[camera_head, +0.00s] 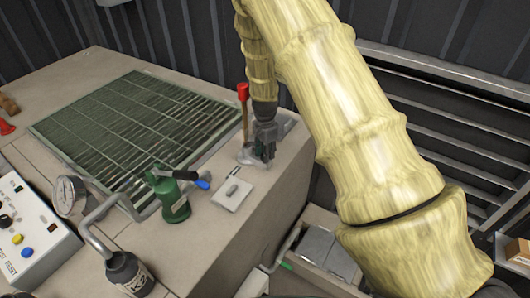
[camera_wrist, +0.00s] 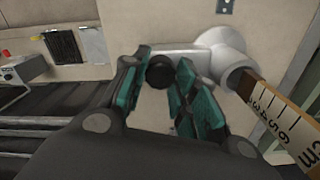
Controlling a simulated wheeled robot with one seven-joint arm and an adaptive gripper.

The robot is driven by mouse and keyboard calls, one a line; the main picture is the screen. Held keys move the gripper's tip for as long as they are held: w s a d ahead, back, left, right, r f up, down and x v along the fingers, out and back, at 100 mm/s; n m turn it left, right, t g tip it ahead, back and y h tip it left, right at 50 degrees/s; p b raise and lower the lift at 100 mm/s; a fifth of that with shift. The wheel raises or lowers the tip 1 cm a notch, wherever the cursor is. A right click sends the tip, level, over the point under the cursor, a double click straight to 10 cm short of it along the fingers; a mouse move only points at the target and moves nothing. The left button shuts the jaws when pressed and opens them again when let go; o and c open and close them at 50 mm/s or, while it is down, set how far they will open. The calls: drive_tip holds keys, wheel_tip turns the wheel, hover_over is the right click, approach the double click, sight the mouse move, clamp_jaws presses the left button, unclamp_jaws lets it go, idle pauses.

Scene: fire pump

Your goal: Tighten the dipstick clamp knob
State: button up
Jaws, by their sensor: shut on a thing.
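The black round clamp knob (camera_wrist: 160,73) sits on the end of a white clamp fitting (camera_wrist: 215,55) in the wrist view. My gripper (camera_wrist: 163,62) has its teal-padded fingers on either side of the knob and is shut on it. The dipstick (camera_wrist: 278,115), a wooden scale with centimetre marks, runs through the fitting's collar on the right. In the head view, my gripper (camera_head: 262,153) is low beside the dipstick (camera_head: 245,125), which stands upright with a red top. The knob is hidden by my gripper there.
A green grating (camera_head: 125,120) covers the tank top at the left. A green valve (camera_head: 173,200) with a blue-tipped lever, a pressure gauge (camera_head: 68,193) and a control box (camera_head: 30,235) stand nearer. A small plate (camera_head: 232,195) lies close to my gripper. Louvred panels are behind.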

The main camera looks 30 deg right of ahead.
idle(0.4)
drive_tip(key=o, duration=1)
drive_tip(key=shift+r, duration=0.1)
wheel_tip(320, 180, up, 12)
drive_tip(key=shift+a, duration=0.1)
